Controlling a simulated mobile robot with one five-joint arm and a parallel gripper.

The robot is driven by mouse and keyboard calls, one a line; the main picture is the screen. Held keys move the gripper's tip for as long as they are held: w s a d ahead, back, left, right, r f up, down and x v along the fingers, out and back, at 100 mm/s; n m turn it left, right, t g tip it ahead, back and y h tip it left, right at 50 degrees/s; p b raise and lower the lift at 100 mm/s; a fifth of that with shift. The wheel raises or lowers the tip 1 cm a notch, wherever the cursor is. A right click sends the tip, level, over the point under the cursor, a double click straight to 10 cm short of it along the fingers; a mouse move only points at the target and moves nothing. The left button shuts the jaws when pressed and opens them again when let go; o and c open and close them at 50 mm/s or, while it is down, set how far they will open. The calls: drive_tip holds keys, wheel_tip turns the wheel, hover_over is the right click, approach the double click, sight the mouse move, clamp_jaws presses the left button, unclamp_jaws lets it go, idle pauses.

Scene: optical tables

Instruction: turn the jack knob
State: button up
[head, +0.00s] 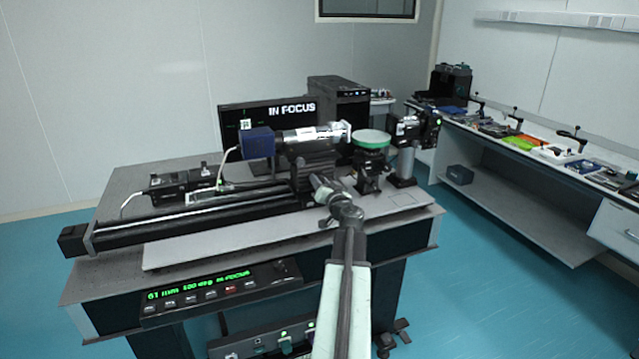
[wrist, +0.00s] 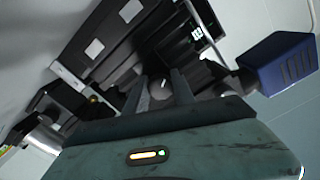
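A grey round knob with a short white mark (wrist: 161,88) shows in the wrist view between the two dark fingers of my gripper (wrist: 159,80). The fingers are apart, one on each side of it; whether they press on it I cannot tell. In the head view my gripper (head: 324,190) is at the front of the dark carriage (head: 315,168) under the silver tube (head: 311,138), and hides the knob there. A black stand with a round green-rimmed top (head: 371,139) is just to the right.
A long black rail (head: 190,215) runs left along the optical table (head: 130,180). A blue box (head: 257,143) sits at the tube's left end and also shows in the wrist view (wrist: 278,63). A monitor (head: 240,115) reads "IN FOCUS". A side bench (head: 480,140) is at right.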

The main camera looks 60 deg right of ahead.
clamp_jaws()
drive_tip(key=shift+m, duration=0.6)
drive_tip(key=o, duration=1)
unclamp_jaws()
drive_tip(key=v, duration=0.8)
